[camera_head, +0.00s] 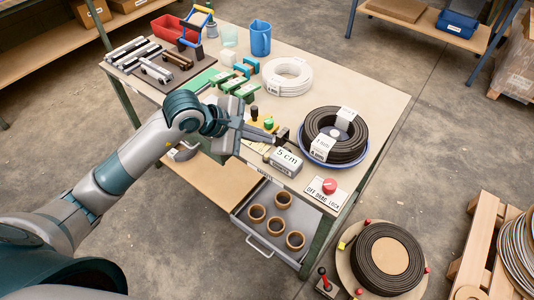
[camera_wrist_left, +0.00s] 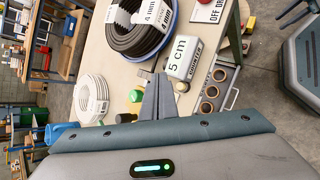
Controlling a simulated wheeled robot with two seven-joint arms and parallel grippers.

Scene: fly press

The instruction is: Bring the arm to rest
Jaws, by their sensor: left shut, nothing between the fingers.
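My left arm (camera_head: 125,165) comes in from the left and reaches over the workbench. My left gripper (camera_head: 277,133) is shut and empty above the bench. Its closed dark fingers also show in the left wrist view (camera_wrist_left: 158,88). The grey "5 cm" counter box (camera_head: 283,160) sits just below and beyond the fingertips; it also shows in the wrist view (camera_wrist_left: 182,60). I cannot tell the exact gap between them. My right gripper is not in view.
A black cable coil (camera_head: 335,135) in a blue dish and a white coil (camera_head: 287,76) lie on the bench. A red knob (camera_head: 329,186) stands at the near corner. Below, an open drawer (camera_head: 262,238) holds several brown rings. A blue jug (camera_head: 260,39) stands at the back.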

